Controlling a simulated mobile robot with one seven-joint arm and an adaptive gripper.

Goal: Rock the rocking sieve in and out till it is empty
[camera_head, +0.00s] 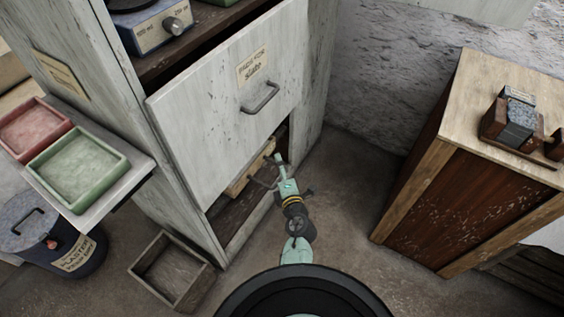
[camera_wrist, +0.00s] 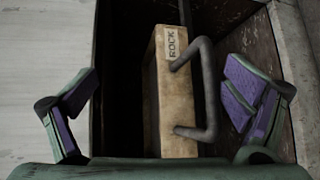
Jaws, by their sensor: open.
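The rocking sieve shows as a pale wooden box (camera_wrist: 168,105) with a "ROCK" label and a dark bar handle (camera_wrist: 209,85) in the wrist view. It sits in the low opening of the grey cabinet; in the head view its wooden front (camera_head: 246,174) shows partly, below the cabinet's panel. My gripper (camera_wrist: 165,100) is open, with one purple-padded finger on each side of the sieve's front and handle. In the head view my gripper (camera_head: 273,168) is at that opening. I cannot tell whether a finger touches the handle. The inside of the sieve is hidden.
A grey panel with a handle (camera_head: 261,99) hangs just above the opening. An empty wooden tray (camera_head: 173,272) lies on the floor at left, near a plaster bin (camera_head: 50,236). Green (camera_head: 77,170) and red (camera_head: 34,130) trays sit on a ledge. A wooden cabinet (camera_head: 440,170) stands right.

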